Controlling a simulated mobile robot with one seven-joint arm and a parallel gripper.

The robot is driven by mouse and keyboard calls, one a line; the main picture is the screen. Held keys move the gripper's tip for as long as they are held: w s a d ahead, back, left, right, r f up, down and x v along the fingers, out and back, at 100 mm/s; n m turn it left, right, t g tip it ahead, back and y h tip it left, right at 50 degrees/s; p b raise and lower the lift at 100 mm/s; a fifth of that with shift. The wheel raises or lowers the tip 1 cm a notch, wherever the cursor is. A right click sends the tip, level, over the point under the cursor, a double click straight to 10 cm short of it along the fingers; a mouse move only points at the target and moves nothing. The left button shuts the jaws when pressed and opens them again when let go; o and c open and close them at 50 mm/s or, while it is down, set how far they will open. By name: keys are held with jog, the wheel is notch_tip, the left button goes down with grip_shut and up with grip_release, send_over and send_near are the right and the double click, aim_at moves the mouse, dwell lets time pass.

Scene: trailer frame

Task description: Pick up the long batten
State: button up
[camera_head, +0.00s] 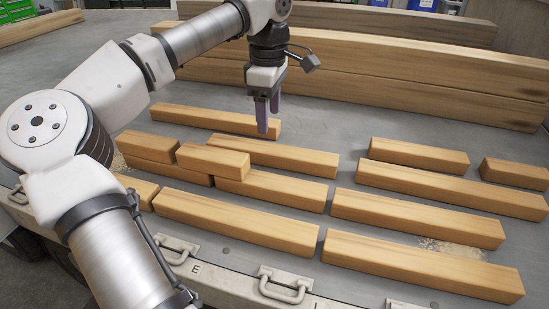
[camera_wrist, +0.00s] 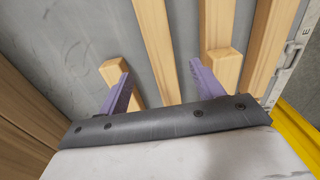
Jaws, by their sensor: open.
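Several long pale wood battens lie in rows on the grey table, one (camera_head: 235,220) at the front, another (camera_head: 430,215) at right. I cannot tell which one is meant. My gripper (camera_head: 268,116) is open, pointing down near the right end of a back-row batten (camera_head: 200,117) and just behind another batten (camera_head: 290,158). The wrist view shows my gripper (camera_wrist: 163,86) empty, its purple fingers apart. A batten (camera_wrist: 157,45) runs between them; a batten end (camera_wrist: 118,66) shows by the left finger, another (camera_wrist: 222,70) by the right. Contact is not clear.
Shorter blocks (camera_head: 213,160) are stacked left of centre. Thick long beams (camera_head: 400,95) lie along the back. The table's front side has metal handles (camera_head: 285,285). Bare table (camera_head: 335,130) shows between the back beams and the battens.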

aim_at(271, 148)
notch_tip(271, 148, down, 10)
jog(key=shift+s+d+r+b, duration=0.1)
jog(key=shift+d+b, duration=0.05)
jog(key=shift+b, duration=1)
jog(key=c, duration=1.2)
